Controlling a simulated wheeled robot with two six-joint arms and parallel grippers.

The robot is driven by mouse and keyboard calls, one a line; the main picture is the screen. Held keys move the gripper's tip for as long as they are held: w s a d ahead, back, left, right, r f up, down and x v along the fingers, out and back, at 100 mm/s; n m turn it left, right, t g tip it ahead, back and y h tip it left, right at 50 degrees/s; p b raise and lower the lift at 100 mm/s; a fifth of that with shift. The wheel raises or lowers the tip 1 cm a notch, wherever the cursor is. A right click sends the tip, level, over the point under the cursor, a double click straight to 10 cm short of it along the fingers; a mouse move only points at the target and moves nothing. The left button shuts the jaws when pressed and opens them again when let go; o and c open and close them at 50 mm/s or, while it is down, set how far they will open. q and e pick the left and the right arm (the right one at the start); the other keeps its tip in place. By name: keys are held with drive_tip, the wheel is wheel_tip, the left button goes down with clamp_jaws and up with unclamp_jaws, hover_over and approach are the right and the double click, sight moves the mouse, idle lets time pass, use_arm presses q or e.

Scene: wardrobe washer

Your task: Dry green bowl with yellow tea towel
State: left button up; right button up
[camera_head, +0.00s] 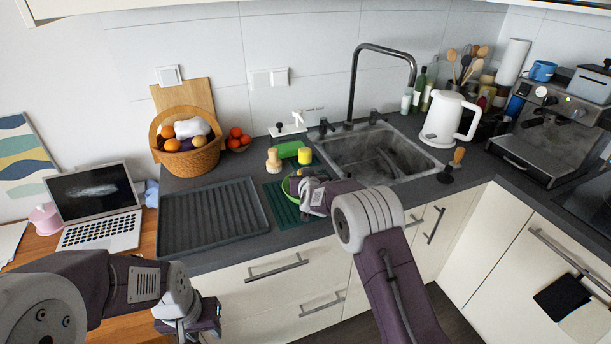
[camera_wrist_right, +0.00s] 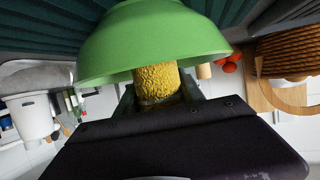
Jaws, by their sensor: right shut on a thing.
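The green bowl (camera_head: 288,186) is at the dark green ribbed mat (camera_head: 277,207) on the counter, mostly hidden by my right gripper (camera_head: 312,181) in the head view. In the right wrist view, which is upside down, the green bowl (camera_wrist_right: 150,42) fills the top centre. There the yellow textured cloth (camera_wrist_right: 157,84) is held between the fingers of my right gripper (camera_wrist_right: 160,98) and reaches behind the bowl's rim; its far end is hidden. My left gripper (camera_head: 188,318) hangs low in front of the counter, away from the bowl; its finger gap is not clear.
An empty dark drying tray (camera_head: 212,215) lies left of the mat. A brush (camera_head: 273,161), a yellow item (camera_head: 305,156) and a green item (camera_head: 287,148) stand behind it. A fruit basket (camera_head: 192,157) is at back left. The sink (camera_head: 405,163) and white kettle (camera_head: 447,120) are right.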

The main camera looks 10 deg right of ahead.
drive_tip(key=shift+s+d+f+b, duration=0.1)
drive_tip(key=shift+s+f+b, duration=0.15)
drive_tip(key=shift+s+b, duration=0.3)
drive_tip(key=shift+s+r, duration=0.1)
drive_tip(key=shift+s, duration=0.25)
drive_tip(key=shift+r, duration=0.1)
drive_tip(key=shift+w+r+p, duration=0.15)
drive_tip(key=shift+p, duration=0.2)
drive_tip(key=shift+w+r+p, duration=0.1)
drive_tip(key=shift+w+p, duration=0.3)
drive_tip(key=shift+p, duration=0.05)
drive_tip(key=shift+w, duration=0.25)
drive_tip(key=shift+w+f, duration=0.1)
drive_tip(key=shift+f, duration=0.2)
drive_tip(key=shift+s+f+b, duration=0.1)
drive_tip(key=shift+s+b, duration=0.55)
drive_tip(key=shift+s, duration=0.3)
drive_tip(key=shift+w+r+p, duration=0.35)
drive_tip(key=shift+r+p, duration=0.05)
drive_tip(key=shift+p, duration=0.25)
drive_tip(key=shift+w+p, duration=0.3)
drive_tip(key=shift+w, duration=0.1)
drive_tip(key=shift+w+f, duration=0.25)
drive_tip(key=shift+s+f+b, duration=0.1)
drive_tip(key=shift+s+b, duration=0.45)
drive_tip(key=shift+b, duration=0.05)
drive_tip(key=shift+s, duration=0.45)
drive_tip(key=shift+r, duration=0.2)
